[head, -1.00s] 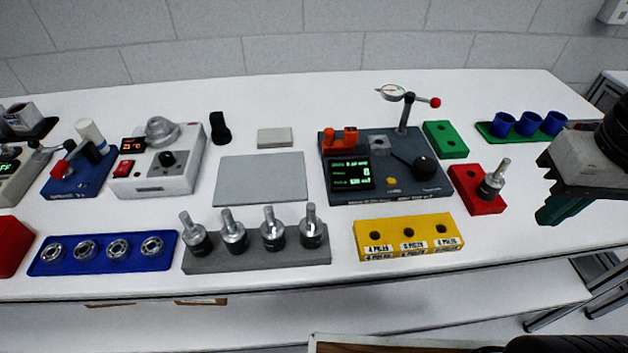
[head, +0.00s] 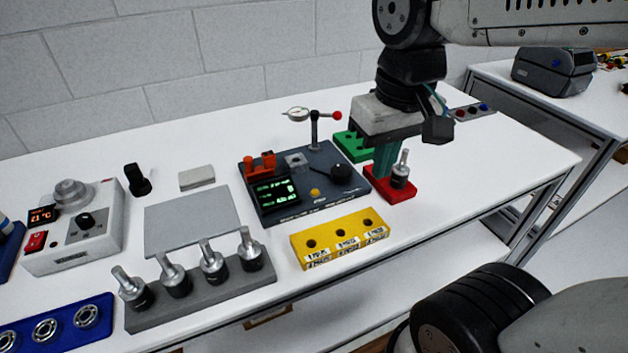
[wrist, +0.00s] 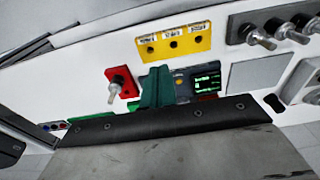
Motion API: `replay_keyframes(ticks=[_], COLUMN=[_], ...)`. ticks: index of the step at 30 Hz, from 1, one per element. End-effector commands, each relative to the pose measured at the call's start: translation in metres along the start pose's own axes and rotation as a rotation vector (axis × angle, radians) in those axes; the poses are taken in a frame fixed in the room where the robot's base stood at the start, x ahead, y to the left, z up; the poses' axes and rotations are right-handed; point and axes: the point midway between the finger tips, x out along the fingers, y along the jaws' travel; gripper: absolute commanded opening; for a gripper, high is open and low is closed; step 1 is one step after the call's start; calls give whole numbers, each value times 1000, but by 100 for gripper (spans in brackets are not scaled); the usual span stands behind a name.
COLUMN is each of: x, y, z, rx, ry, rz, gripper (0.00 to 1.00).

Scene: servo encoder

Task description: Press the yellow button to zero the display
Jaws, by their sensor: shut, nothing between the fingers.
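The yellow button (head: 315,192) is a small round cap on the dark blue-grey test station (head: 283,211), right of its lit green display (head: 275,192). In the wrist view the button (wrist: 179,82) shows just right of my fingers, beside the display (wrist: 207,83). My gripper (head: 384,172) has green fingers, closed together and empty. In the wrist view the gripper (wrist: 157,78) covers part of the station. I cannot tell its height over the station.
A black knob (head: 341,172) is on the station. A yellow block (head: 340,238) with holes lies in front. A grey rack (head: 200,297) with several servos stands left; a grey mat (head: 192,221) is clear.

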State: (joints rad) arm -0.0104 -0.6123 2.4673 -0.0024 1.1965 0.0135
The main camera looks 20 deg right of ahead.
Motion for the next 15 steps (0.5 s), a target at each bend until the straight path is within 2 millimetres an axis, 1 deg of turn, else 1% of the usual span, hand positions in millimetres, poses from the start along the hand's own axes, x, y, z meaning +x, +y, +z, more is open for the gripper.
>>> replay_keyframes(ticks=[1,2,3,5,6,9,12,15], x=[1,1,3,7,11,22,33,41], y=[-3,-4,-6,-10,-12,-18,-23,-26], z=[-21,-33,-49,-73,-88,-123,-149,-166], rx=[-3,-4,-3,-3,-4,-4,-3,-3], ry=[-17,-24,-33,-46,-53,-69,-81,-88], rz=[-1,-1,-1,-2,-2,-2,-1,-1], gripper=[0,0,0,0,0,0,0,0])
